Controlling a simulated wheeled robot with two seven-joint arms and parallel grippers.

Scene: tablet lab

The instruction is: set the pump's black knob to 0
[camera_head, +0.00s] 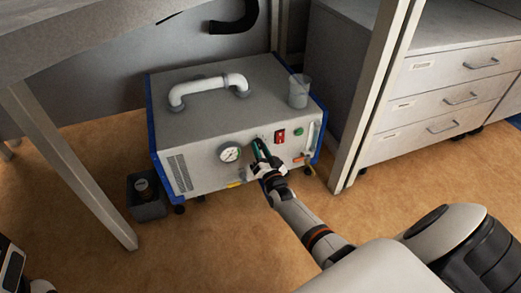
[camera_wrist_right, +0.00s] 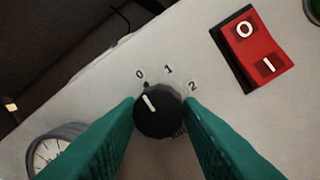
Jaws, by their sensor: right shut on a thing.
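The pump (camera_head: 205,120) is a grey box with blue edges, standing on the floor under a bench. Its black knob (camera_wrist_right: 157,118) shows in the right wrist view, with printed marks 0, 1 and 2 above it. The knob's white line points up and to the left, near the 0 and its dark dot. My right gripper (camera_head: 262,155) reaches the pump's front. Its green fingers (camera_wrist_right: 160,112) are shut on the knob, one on each side. In the head view the gripper hides the knob. My left gripper does not show clearly.
A red switch (camera_wrist_right: 251,48) sits to the right of the knob. A gauge (camera_head: 229,153) is left of it. A glass beaker (camera_head: 299,90) and a white handle (camera_head: 207,84) are on the pump's top. A bench leg (camera_head: 70,165) stands at left, drawers (camera_head: 445,100) at right.

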